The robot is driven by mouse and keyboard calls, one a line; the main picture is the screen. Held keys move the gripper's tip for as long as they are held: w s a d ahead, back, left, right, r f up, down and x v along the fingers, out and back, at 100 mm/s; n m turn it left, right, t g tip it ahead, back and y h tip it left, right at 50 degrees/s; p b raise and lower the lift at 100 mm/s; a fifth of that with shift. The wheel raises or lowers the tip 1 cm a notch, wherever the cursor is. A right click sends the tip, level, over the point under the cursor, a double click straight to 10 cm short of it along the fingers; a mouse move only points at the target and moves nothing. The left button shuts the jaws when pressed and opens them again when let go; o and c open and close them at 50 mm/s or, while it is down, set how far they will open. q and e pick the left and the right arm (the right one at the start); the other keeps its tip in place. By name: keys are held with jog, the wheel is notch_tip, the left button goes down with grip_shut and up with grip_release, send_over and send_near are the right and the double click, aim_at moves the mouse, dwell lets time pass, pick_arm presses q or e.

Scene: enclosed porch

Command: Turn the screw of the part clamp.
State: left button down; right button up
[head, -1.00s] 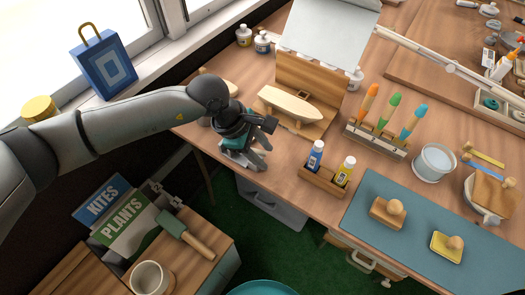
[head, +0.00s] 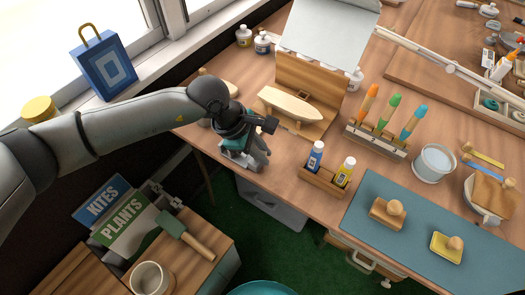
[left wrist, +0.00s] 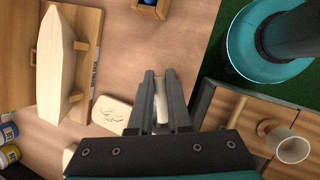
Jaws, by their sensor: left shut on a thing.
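My left gripper (head: 254,155) is at the near left edge of the workbench, pointing down. In the left wrist view its two fingers (left wrist: 160,80) are shut on a pale, rod-like piece (left wrist: 160,100), which appears to be the part clamp's screw. The gripper hides most of the clamp. A light grey metal piece (head: 236,160) shows beside the fingers in the head view, but I cannot tell whether it is clamp or finger. My right gripper is not in view.
A wooden boat hull (head: 290,103) on a stand lies just behind the gripper. A wooden holder (head: 324,183) with two small bottles is to its right. A pale carved block (left wrist: 112,114) lies near the fingers. Bare benchtop (head: 283,150) separates gripper and holder.

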pick_arm(q)
jog(key=shift+w+n+t, duration=0.2)
jog(key=shift+n+t, duration=0.2)
jog(key=shift+n, duration=0.6)
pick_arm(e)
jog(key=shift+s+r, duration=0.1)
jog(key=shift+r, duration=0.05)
pick_arm(q)
jog(key=c, duration=0.9)
grip_release()
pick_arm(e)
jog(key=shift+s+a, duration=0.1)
pick_arm(q)
jog(key=shift+o, duration=0.2)
jog(key=p+v, duration=0.2)
jog(key=v, duration=1.3)
jog(key=shift+r+p, duration=0.2)
jog(key=shift+p, duration=0.15)
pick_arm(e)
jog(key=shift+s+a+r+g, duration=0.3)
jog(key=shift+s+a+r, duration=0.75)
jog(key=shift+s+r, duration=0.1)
pick_arm(q)
jog(key=shift+s+d, duration=0.1)
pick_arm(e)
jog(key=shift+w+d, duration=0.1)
